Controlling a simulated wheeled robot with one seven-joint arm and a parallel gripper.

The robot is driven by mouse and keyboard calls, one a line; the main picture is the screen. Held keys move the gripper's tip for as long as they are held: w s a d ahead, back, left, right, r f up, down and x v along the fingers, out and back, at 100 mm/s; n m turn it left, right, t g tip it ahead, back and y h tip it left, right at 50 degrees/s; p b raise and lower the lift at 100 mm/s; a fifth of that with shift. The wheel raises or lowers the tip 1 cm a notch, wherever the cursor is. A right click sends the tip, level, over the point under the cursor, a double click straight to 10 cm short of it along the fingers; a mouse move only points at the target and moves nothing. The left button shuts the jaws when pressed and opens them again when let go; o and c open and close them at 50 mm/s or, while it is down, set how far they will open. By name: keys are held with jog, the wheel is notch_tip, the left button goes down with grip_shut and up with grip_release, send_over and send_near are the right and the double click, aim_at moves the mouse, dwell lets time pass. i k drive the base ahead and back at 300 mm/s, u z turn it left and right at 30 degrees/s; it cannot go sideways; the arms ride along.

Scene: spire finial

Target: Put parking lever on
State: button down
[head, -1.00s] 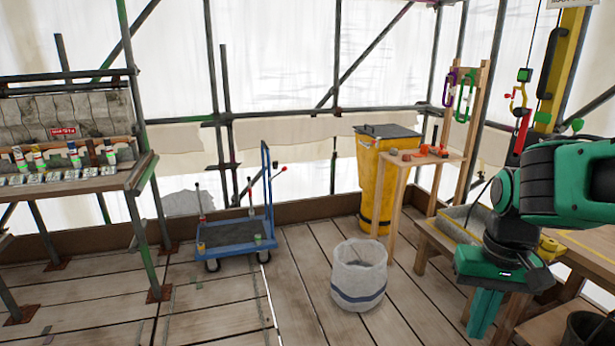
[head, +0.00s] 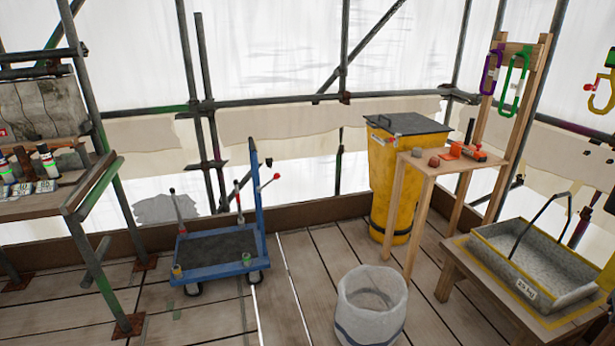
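The blue trolley (head: 218,262) stands on the plank floor left of the middle, with a dark deck and an upright blue handle frame at its right end. A thin lever with a red knob (head: 276,177) leans out to the right beside the handle frame. A dark-knobbed lever (head: 176,207) rises at the trolley's left end, and another thin lever (head: 238,198) stands near the handle frame. I cannot tell which of them is the parking lever. My gripper is not in view.
A white bin (head: 370,312) stands on the floor right of the trolley. A yellow bin (head: 392,190) and a small wooden stand (head: 425,168) are behind it. A grey tray (head: 535,265) sits on a low bench at right. The floor before the trolley is clear.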

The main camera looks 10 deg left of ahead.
aim_at(277, 176)
jog(key=u, duration=0.3)
jog(key=i, duration=1.1)
jog(key=u, duration=0.5)
